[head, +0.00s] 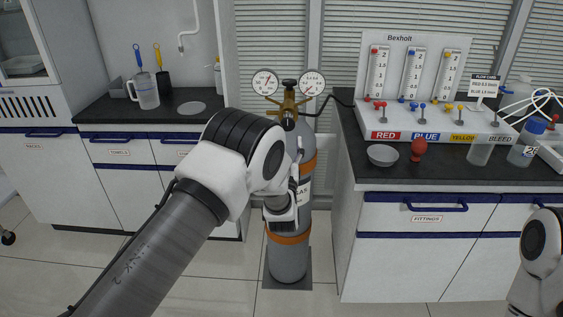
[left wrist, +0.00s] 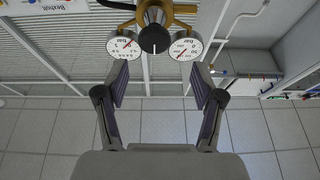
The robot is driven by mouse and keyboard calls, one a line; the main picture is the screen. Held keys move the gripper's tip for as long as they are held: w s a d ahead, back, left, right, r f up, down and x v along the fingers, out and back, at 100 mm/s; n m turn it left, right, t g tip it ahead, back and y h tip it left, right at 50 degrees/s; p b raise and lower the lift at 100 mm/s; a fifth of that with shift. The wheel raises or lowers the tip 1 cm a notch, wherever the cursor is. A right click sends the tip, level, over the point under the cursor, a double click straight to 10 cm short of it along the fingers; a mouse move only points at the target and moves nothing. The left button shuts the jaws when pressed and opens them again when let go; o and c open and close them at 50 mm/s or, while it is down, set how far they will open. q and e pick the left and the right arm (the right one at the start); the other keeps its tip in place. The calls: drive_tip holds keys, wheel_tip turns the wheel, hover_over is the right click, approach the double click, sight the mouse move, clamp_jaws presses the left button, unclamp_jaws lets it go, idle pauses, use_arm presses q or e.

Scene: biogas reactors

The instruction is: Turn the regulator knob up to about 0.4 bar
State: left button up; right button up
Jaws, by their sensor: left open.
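The gas cylinder (head: 288,262) stands upright on the floor. Its brass regulator (head: 288,106) carries a left gauge (head: 265,82) and a right gauge (head: 312,83). The right gauge's red needle points down-left, near the low end; its exact value is too small to read. In the left wrist view, upside down, the dark round regulator knob (left wrist: 154,40) with a pale mark faces me between the gauges. My left gripper (left wrist: 160,76) is open and empty, its fingertips short of the knob and apart from it. In the head view my left arm hides part of the cylinder. My right gripper is out of view.
A counter at right holds the flow panel (head: 405,70), a grey bowl (head: 383,155), a red bulb (head: 419,150) and a blue-capped bottle (head: 526,142). A left counter holds a jug (head: 146,92). The cylinder stands in the gap between the counters.

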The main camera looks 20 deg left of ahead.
sight(288, 123)
use_arm(q)
drive_tip(key=x, duration=0.8)
drive_tip(key=shift+w+d+f, duration=0.2)
drive_tip(key=shift+w+d, duration=0.05)
drive_tip(key=shift+d, duration=0.05)
drive_tip(key=shift+s+r+t, duration=0.1)
drive_tip(key=shift+t, duration=0.2)
drive_tip(key=c, duration=1.1)
